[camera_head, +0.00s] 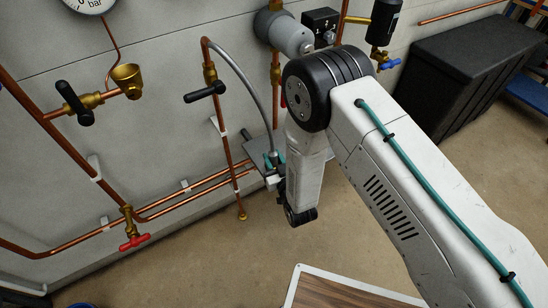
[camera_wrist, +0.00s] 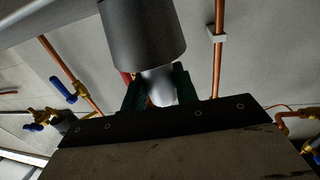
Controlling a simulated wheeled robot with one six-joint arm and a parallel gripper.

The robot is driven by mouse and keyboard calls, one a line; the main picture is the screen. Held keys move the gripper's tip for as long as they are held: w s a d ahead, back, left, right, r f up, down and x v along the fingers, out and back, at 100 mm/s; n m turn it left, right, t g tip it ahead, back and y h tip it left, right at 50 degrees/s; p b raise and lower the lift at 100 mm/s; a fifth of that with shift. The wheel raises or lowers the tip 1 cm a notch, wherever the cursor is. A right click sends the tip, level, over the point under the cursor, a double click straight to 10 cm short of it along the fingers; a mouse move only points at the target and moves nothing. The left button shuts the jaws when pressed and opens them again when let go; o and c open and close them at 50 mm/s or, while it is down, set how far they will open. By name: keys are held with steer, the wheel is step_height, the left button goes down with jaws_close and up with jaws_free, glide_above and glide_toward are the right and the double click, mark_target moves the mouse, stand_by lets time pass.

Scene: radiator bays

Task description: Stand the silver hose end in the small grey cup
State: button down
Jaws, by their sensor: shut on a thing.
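The silver hose end (camera_head: 274,154) hangs at the lower end of a grey hose (camera_head: 247,80) that arcs from a copper pipe on the wall. My gripper (camera_head: 271,164) is shut around it, with its green fingers just showing past my arm. In the wrist view my gripper (camera_wrist: 158,95) has a pale silver piece (camera_wrist: 160,84) between its fingers. A wide grey cylinder (camera_wrist: 142,35) rises above that piece; I cannot tell whether it is part of the hose end. I cannot make out the small grey cup for certain; my arm hides the area around the gripper.
Copper pipes with a black-handled valve (camera_head: 205,92) and a red-handled valve (camera_head: 135,242) run along the wall. A black chest (camera_head: 474,68) stands at right. A wood-topped surface (camera_head: 340,290) is at the bottom.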

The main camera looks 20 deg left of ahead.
steer(key=c, duration=1.1)
jaws_free()
steer(key=shift+d, duration=0.1)
